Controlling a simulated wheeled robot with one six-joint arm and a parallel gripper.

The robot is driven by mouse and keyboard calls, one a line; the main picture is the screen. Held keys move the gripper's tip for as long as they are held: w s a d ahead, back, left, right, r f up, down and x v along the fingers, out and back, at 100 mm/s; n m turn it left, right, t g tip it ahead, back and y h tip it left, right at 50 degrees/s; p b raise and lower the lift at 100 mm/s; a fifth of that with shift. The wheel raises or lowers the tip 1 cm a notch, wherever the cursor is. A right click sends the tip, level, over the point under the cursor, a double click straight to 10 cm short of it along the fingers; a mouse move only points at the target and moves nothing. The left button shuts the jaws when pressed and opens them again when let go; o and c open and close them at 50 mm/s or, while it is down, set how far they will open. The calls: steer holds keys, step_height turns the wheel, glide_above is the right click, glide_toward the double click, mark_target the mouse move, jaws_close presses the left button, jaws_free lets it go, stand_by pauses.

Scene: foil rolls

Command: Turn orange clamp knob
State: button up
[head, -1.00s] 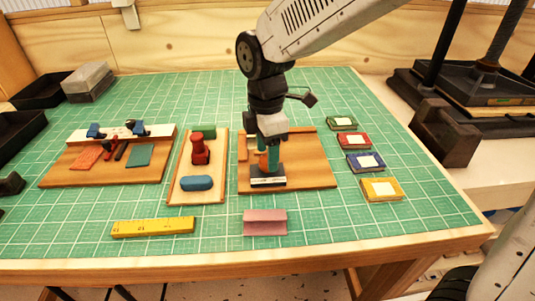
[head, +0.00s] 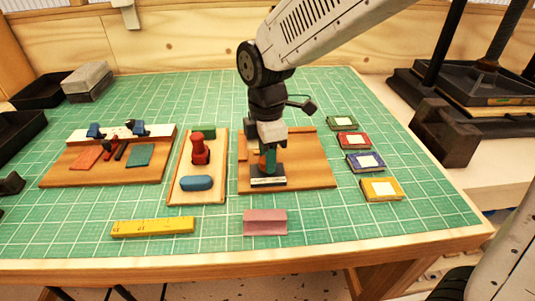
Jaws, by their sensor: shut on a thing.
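The orange clamp knob (head: 263,163) shows as a small orange patch between the fingers of my gripper (head: 267,161). The gripper points down over a dark clamp base (head: 267,182) with a pale label strip, on a wooden board (head: 310,172) right of the table's middle. The teal-tipped fingers are shut on the knob and hide most of it. How far the knob is turned cannot be told.
A board with a red-handled tool (head: 200,152) and a blue block (head: 197,183) lies to the left. Several coloured pads, one yellow (head: 381,189), lie to the right. A pink block (head: 265,222) and yellow ruler (head: 153,227) lie in front.

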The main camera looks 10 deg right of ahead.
steer(key=m, duration=1.1)
steer(key=shift+m, duration=0.4)
steer(key=m, duration=1.1)
steer(key=shift+t, duration=0.3)
steer(key=shift+m, duration=0.4)
steer(key=o, duration=1)
steer(key=shift+r, duration=0.1)
step_height(320, 180, up, 8)
steer(key=shift+s+d+f, duration=0.1)
steer(key=shift+d+f, duration=0.05)
